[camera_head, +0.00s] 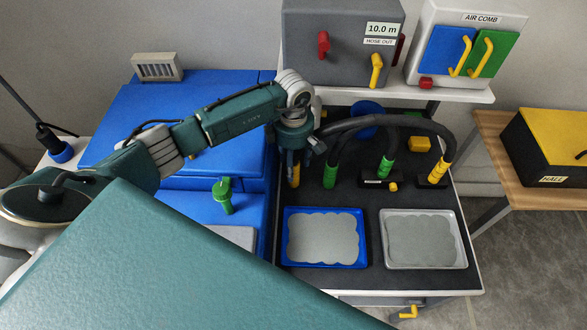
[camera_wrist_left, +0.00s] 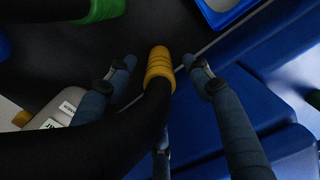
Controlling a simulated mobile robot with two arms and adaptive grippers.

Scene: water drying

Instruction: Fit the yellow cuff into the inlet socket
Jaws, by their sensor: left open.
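A yellow cuff (camera_head: 295,177) is on the end of a black hose at the left edge of the dark worktop. My left gripper (camera_head: 300,160) is above it, pointing down and partly hiding it. In the left wrist view the yellow cuff (camera_wrist_left: 160,66) lies between the fingertips of my left gripper (camera_wrist_left: 161,64), with a visible gap on both sides. The gripper is open. Another yellow cuff (camera_head: 438,172) stands upright at a black block on the right. I cannot tell which fitting is the inlet socket. My right gripper is not in view.
Green cuffs (camera_head: 330,175) on black hoses stand right of my gripper. A blue tray (camera_head: 325,267) and a white tray (camera_head: 462,263) lie in front. A grey box (camera_head: 345,50) and an air comb unit (camera_head: 468,45) are behind. Blue panels (camera_head: 190,120) lie left.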

